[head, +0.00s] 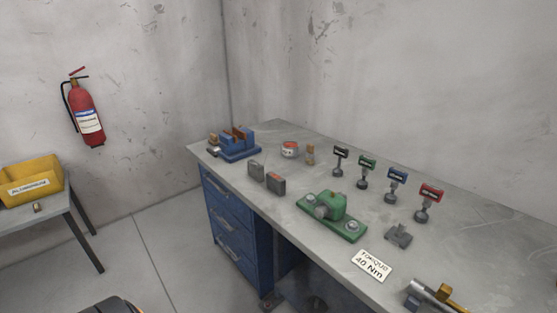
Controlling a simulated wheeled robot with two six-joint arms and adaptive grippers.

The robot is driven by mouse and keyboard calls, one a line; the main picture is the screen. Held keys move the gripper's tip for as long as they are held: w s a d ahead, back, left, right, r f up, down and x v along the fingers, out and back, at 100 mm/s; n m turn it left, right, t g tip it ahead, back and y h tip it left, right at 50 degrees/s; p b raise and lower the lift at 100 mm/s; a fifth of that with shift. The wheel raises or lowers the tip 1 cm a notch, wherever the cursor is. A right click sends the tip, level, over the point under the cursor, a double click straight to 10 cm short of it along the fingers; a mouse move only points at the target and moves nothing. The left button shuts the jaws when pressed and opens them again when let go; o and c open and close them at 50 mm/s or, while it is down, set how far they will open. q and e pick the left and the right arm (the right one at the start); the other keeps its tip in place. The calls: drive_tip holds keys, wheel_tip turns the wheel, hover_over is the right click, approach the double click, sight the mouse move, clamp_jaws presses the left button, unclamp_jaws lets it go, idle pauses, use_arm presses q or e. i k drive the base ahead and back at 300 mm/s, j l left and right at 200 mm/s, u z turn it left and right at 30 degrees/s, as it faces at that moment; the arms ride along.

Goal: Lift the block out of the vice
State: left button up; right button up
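A blue vice (240,150) stands on the far left end of the workbench. Brownish pieces (239,132) show at its jaws. I cannot tell which of them is the block and which are jaw faces at this size. A small tan-topped piece (213,139) is beside the vice on its left. Neither of my grippers is in view, and nothing of mine touches the vice.
The grey workbench (300,212) carries two grey blocks, a green machine (331,214), several small signs on stands and a "40 Nm" card (371,265). A yellow bin (31,182) sits on a side table.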

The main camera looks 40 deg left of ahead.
sight(255, 169)
drive_tip(key=i+j+z, duration=0.1)
drive_tip(key=j, duration=1.15)
drive_tip(key=i+j+z, duration=0.15)
drive_tip(key=j, duration=1.1)
drive_tip(key=i+j+z, duration=0.1)
drive_tip(key=j, duration=1.15)
drive_tip(key=i, duration=0.05)
